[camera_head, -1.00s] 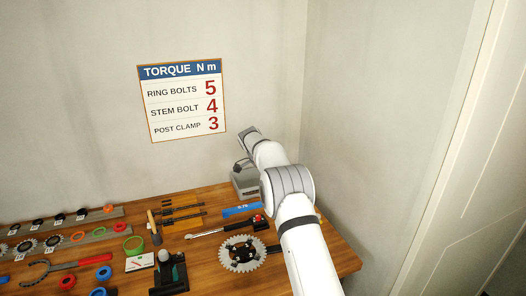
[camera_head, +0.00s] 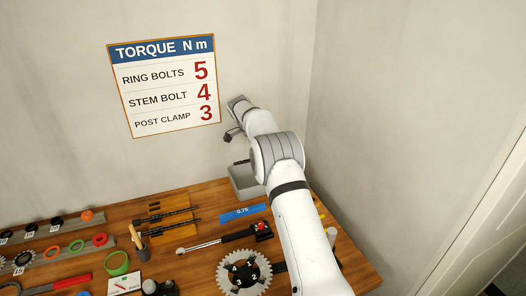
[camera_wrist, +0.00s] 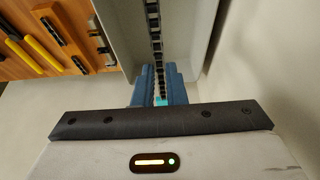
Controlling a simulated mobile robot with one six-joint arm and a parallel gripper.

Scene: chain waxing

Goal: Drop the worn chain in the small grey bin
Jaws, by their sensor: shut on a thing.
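The small grey bin (camera_head: 240,190) stands at the back right of the bench against the wall. My gripper (camera_head: 231,136) is above it, apart from its rim. In the wrist view, the blue fingers of my gripper (camera_wrist: 160,86) are shut on the dark worn chain (camera_wrist: 154,28). The chain runs away from the fingertips toward the bin, whose pale inner wall (camera_wrist: 190,35) lies on both sides of it. The chain's far end is out of the wrist view. My arm hides part of the bin in the head view.
A blue 0.75 gauge (camera_head: 243,213), a torque wrench (camera_head: 222,239) and a chainring (camera_head: 243,272) lie in front of the bin. A wooden board with dark tools (camera_head: 168,215) is to its left. Walls close off the back and right.

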